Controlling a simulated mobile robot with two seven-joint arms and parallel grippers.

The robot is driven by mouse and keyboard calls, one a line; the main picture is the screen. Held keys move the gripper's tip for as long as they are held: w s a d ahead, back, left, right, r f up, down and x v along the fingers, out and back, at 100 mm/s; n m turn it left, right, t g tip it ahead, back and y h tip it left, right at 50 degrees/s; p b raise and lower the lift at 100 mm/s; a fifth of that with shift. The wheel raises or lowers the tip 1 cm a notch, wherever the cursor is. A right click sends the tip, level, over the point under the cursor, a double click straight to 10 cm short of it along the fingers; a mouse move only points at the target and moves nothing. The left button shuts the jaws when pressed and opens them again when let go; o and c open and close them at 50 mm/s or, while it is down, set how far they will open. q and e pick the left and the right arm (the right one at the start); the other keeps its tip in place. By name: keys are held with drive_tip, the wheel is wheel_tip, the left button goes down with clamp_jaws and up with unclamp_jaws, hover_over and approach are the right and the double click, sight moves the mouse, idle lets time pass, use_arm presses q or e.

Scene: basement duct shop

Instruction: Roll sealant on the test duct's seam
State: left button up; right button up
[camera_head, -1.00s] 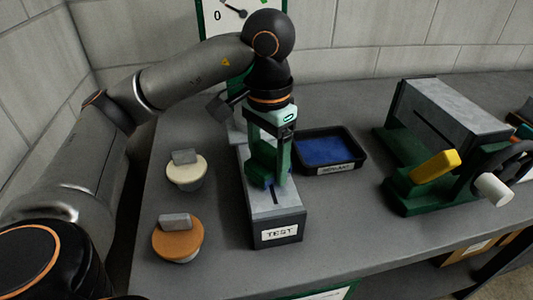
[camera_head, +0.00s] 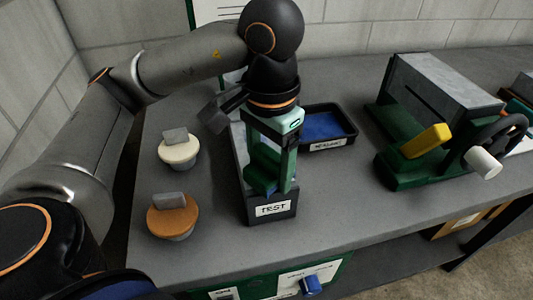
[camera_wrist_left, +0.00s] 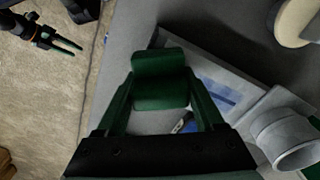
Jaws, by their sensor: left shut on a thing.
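The test duct (camera_head: 272,209) is a grey box with a TEST label on its near end. My left gripper (camera_head: 270,172) is over its near end, shut on the green handle of a roller (camera_head: 262,170). In the left wrist view this green handle (camera_wrist_left: 160,80) sits between the fingers, with a bit of blue below it. A blue strip (camera_wrist_left: 222,92) lies along the duct's top there. Whether the roller touches the duct is hidden. The black sealant tray (camera_head: 352,138) with blue inside stands right of the duct. My right gripper (camera_wrist_left: 68,42) shows open and empty in the left wrist view.
Cream-topped (camera_head: 180,152) and orange-topped (camera_head: 173,220) round pieces with grey grips stand left of the duct. A green-based machine (camera_head: 420,110) with a yellow handle (camera_head: 427,141) and crank stands at right. The bench front between is clear.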

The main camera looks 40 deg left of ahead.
sight(271, 154)
use_arm(q)
drive_tip(key=shift+s+d, duration=0.15)
drive_tip(key=shift+r, duration=0.1)
wheel_tip(271, 154, up, 6)
drive_tip(key=p, duration=0.5)
idle(0.4)
wheel_tip(271, 154, up, 3)
drive_tip(key=p, duration=0.2)
drive_tip(key=shift+p, duration=0.35)
idle(0.3)
idle(0.4)
